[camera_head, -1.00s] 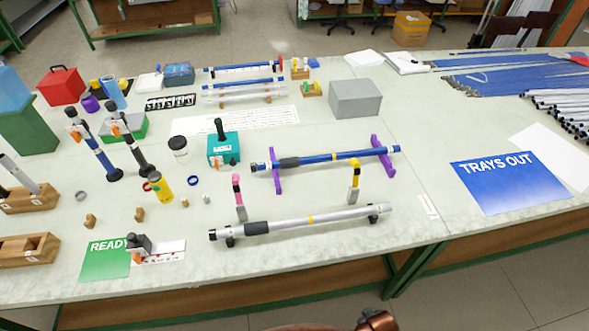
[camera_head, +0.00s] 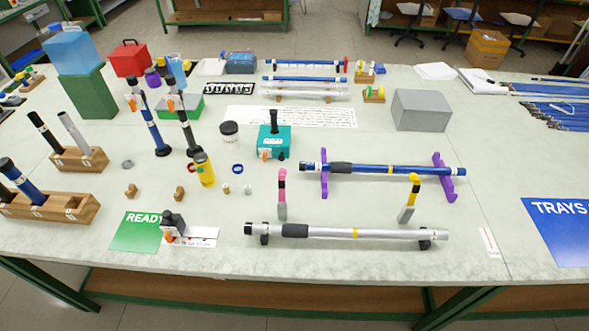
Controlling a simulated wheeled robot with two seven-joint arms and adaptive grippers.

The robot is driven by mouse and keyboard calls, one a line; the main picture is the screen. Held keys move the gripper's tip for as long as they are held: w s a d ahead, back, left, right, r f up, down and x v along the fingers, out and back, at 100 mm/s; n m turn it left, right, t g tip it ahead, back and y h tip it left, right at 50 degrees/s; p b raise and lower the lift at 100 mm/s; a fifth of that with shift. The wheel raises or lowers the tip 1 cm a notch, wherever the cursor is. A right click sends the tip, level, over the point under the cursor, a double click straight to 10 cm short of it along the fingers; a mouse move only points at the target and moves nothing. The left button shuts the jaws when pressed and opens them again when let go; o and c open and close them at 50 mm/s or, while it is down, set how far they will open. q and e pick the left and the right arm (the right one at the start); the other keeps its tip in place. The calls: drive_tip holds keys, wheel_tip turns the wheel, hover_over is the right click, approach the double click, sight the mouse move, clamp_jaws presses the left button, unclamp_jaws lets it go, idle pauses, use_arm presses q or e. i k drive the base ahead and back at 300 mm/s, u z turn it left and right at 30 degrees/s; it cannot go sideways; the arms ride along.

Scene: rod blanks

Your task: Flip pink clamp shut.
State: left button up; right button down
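The pink clamp (camera_head: 282,187) stands upright on the table, its pink part on top and its grey part below. It is behind the silver rod and in front of the blue rod. The silver rod (camera_head: 330,232) lies across two black supports near the front edge. A similar yellow clamp (camera_head: 411,191) stands to the right, tilted slightly. I cannot tell from this view how far the pink clamp's lever is swung. Neither of my grippers shows in the head view.
The blue rod (camera_head: 395,169) rests on purple supports (camera_head: 324,184). A teal box (camera_head: 274,141) stands behind the pink clamp. Wooden rod holders (camera_head: 75,204) stand at far left. A grey box (camera_head: 421,109) is at back right.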

sight(282, 174)
drive_tip(key=z, duration=1.75)
drive_tip(key=i, duration=0.85)
drive_tip(key=u, duration=3)
